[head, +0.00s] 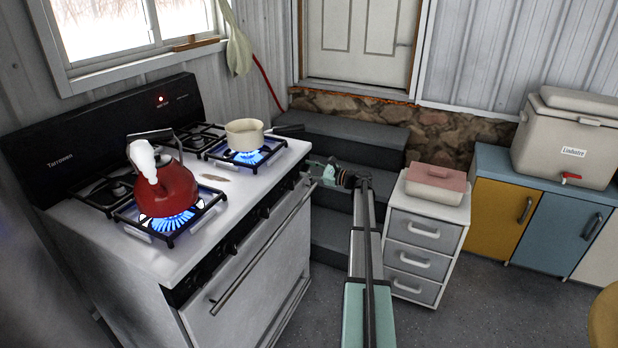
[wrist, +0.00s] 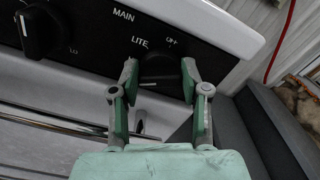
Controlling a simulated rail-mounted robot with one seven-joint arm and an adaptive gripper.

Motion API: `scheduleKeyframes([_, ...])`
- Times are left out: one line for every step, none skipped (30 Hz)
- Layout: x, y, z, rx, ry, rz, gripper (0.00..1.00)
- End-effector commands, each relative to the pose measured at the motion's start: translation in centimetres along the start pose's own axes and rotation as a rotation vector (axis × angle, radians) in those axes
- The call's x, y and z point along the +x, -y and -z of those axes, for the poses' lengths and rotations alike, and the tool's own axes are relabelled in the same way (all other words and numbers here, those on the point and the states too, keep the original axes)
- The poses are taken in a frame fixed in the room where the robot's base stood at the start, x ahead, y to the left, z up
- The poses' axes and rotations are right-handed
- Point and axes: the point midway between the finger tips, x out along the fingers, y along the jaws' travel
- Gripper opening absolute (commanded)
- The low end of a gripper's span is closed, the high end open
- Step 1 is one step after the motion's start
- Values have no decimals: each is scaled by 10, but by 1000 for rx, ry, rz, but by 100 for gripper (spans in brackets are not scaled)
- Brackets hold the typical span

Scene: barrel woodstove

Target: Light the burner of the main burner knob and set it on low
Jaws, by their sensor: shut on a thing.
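My gripper (wrist: 160,80) is shut on the main burner knob (wrist: 158,66), a dark knob at the stove's right front end, with one finger on each side. "MAIN", "LITE" and "OFF" show printed above it. A white mark shows at the knob's lower edge; any label beyond it cannot be made out. In the head view my gripper (head: 318,176) is at the right end of the stove's (head: 225,190) front panel. Blue flames burn under the red kettle (head: 165,188) and under the cream saucepan (head: 245,134). Which burner this knob feeds cannot be told.
Another knob (wrist: 40,32) is to the left on the panel, with an "LO" label beside it. The oven door handle (head: 262,250) runs below the panel. Dark steps (head: 345,130), a drawer unit (head: 425,235) and a cooler (head: 570,135) are to the right.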

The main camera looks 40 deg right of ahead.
Motion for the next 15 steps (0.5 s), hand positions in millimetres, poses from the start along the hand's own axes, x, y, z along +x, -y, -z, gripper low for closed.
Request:
scheduleKeyframes([1,-2,4,-44,1,1,11])
scheduleKeyframes([1,-2,4,-73,1,1,11])
scheduleKeyframes([1,-2,4,-111,2,1,11])
scheduleKeyframes([1,-2,4,-140,2,1,11])
scheduleKeyframes([1,-3,4,-169,2,1,11])
scheduleKeyframes([1,-3,4,-206,2,1,11])
scheduleKeyframes([1,-3,4,-234,2,1,11])
scheduleKeyframes([1,-3,4,-262,2,1,11])
scheduleKeyframes([1,-3,4,-300,2,1,11])
scheduleKeyframes([1,-3,4,-329,2,2,11])
scheduleKeyframes([1,-3,4,-359,2,2,11])
scheduleKeyframes([2,-4,4,-397,3,2,11])
scheduleKeyframes([2,-4,4,-425,3,2,11])
scheduleKeyframes([2,-4,4,-452,2,2,11])
scheduleKeyframes([2,-4,5,-490,2,2,11])
